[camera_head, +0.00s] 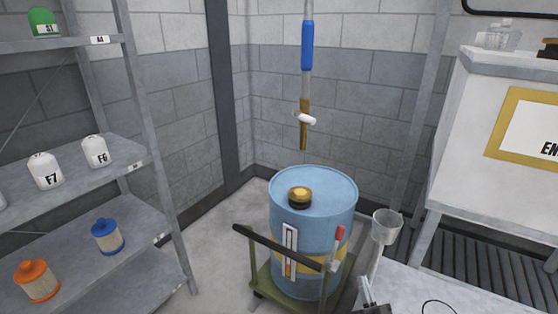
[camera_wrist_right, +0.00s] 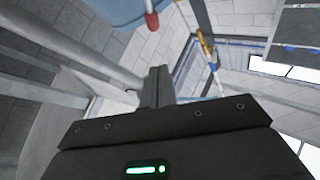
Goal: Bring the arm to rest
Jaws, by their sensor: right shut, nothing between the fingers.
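My left gripper is in neither view. A blue drum (camera_head: 315,230) stands upright on a green trolley (camera_head: 262,275) with a dark handle. The drum has a brass-coloured cap (camera_head: 300,197) on top. In the right wrist view the red-tipped part (camera_wrist_right: 152,21) shows beyond the fingers.
A hanging hose with a blue sleeve (camera_head: 307,45) and brass nozzle (camera_head: 304,125) is above the drum. A grey shelf (camera_head: 80,190) with white jugs and filters stands at left. A white cabinet (camera_head: 460,150) stands at right. Floor between shelf and drum is clear.

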